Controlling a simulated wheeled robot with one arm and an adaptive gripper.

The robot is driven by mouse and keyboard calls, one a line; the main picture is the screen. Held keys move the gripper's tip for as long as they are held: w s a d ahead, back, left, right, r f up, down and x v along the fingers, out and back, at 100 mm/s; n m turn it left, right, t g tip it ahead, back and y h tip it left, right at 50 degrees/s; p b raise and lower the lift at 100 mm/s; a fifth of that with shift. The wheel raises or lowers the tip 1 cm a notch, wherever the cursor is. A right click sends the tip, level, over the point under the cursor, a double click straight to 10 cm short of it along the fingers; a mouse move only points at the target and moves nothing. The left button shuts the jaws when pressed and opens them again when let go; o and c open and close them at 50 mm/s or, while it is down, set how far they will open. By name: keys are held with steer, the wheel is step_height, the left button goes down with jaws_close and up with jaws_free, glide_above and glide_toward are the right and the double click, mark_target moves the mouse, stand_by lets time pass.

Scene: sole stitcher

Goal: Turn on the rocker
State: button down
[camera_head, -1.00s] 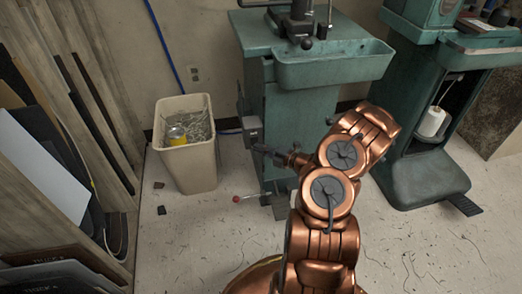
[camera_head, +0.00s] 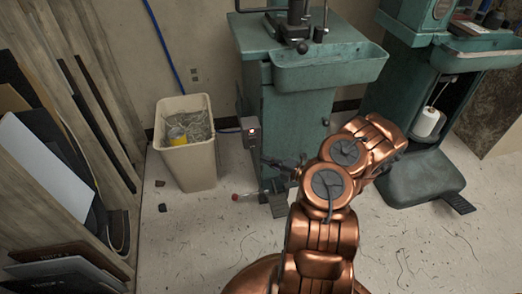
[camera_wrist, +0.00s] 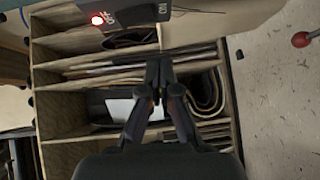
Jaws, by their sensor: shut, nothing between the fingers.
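The grey switch box (camera_head: 249,133) is on the left side of the green machine, with a lit red light on its front. The black rocker (camera_wrist: 138,13) sits there between the "OFF" and "ON" marks, partly cut by the top edge. Its tilt is hard to tell. My gripper (camera_head: 268,161) is just below the box, apart from it. In the wrist view, my gripper (camera_wrist: 159,62) has its fingers together, empty, below the box in the picture.
The green machine (camera_head: 298,125) stands right behind my arm. A beige bin (camera_head: 190,166) is to the left. A lever with a red knob (camera_head: 235,197) sticks out low at the machine. Wooden shelving (camera_head: 85,120) lines the left; the floor (camera_head: 200,240) between is mostly clear.

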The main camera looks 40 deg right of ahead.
steer(key=p+v, duration=0.1)
steer(key=v, duration=0.6)
steer(key=shift+f, duration=0.65)
steer(key=shift+w+r, duration=0.1)
steer(key=shift+r, duration=0.05)
steer(key=w+a+r+n+g+y+p, duration=0.2)
steer(key=a+r+n+g+y+p, duration=0.25)
steer(key=a+r+n, duration=0.8)
steer(key=w+a+r+n+g+y+p, duration=0.2)
steer(key=a+r+n+g+y+p, duration=0.45)
steer(key=r, duration=0.95)
steer(key=s+a+r+n+g+h+p, duration=0.25)
steer(key=s+a+r+n, duration=0.25)
steer(key=a+r+n, duration=0.45)
steer(key=s+a+r+n+g+h+p, duration=0.6)
steer(key=s+a+r+n+h+p, duration=0.15)
steer(key=s+r+n, duration=0.45)
steer(key=s+d+r+n+t+h+p, duration=0.2)
steer(key=s+d+r+n+h+p, duration=0.5)
steer(key=s, duration=0.5)
step_height(320, 180, up, 4)
steer(key=n+p, duration=0.2)
steer(key=n, duration=0.1)
steer(key=shift+s+d+f, duration=0.2)
steer(key=shift+d+f, duration=0.05)
